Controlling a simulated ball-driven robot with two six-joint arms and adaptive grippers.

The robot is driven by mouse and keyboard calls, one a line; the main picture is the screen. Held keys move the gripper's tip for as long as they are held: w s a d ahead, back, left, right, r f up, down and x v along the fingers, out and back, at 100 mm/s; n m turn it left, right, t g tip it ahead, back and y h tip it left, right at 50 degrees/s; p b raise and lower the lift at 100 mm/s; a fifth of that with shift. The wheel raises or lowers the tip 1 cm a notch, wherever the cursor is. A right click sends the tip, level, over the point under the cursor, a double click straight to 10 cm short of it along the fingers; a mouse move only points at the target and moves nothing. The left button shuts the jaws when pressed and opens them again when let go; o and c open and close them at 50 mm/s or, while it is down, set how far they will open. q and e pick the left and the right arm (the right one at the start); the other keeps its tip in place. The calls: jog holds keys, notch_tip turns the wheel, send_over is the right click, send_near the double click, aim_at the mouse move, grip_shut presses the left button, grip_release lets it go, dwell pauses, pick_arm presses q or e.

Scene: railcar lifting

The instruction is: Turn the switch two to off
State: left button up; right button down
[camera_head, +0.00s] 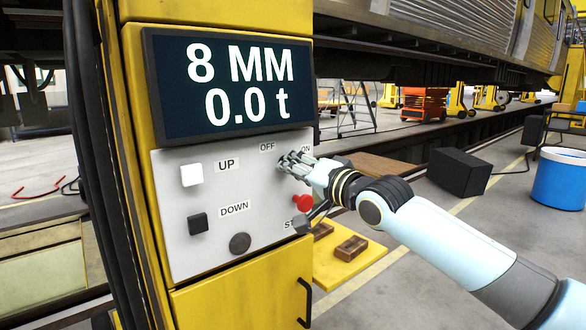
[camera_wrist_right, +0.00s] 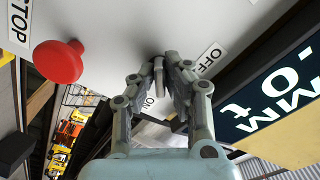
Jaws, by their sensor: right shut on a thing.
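A yellow control column carries a grey panel (camera_head: 226,240) with a switch between the OFF label (camera_head: 267,147) and the ON label (camera_head: 306,149). My right gripper (camera_head: 286,162) is at this switch and largely hides it in the head view. In the right wrist view, my right gripper (camera_wrist_right: 160,75) has its fingers closed around the small grey switch knob (camera_wrist_right: 158,68). The OFF label (camera_wrist_right: 210,60) and the ON label (camera_wrist_right: 150,102) show beside the fingers. Which label the knob points to I cannot tell. My left gripper is not in view.
A red button (camera_head: 302,203) sits just below my right gripper. White UP (camera_head: 192,175) and black DOWN (camera_head: 198,223) buttons are at the left. The display (camera_head: 235,85) above reads 8 MM and 0.0 t. A black box (camera_head: 459,172) and blue bin (camera_head: 560,180) stand right.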

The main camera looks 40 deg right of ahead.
jog(key=n+b, duration=0.1)
jog(key=n, duration=0.4)
jog(key=shift+f, duration=0.2)
jog(key=n+b, duration=0.1)
jog(key=n, duration=0.4)
jog(key=shift+d, duration=0.15)
jog(key=shift+n, duration=0.3)
jog(key=c, duration=1.4)
grip_release()
jog(key=s, duration=0.8)
jog(key=s+d, duration=0.1)
jog(key=s, duration=0.3)
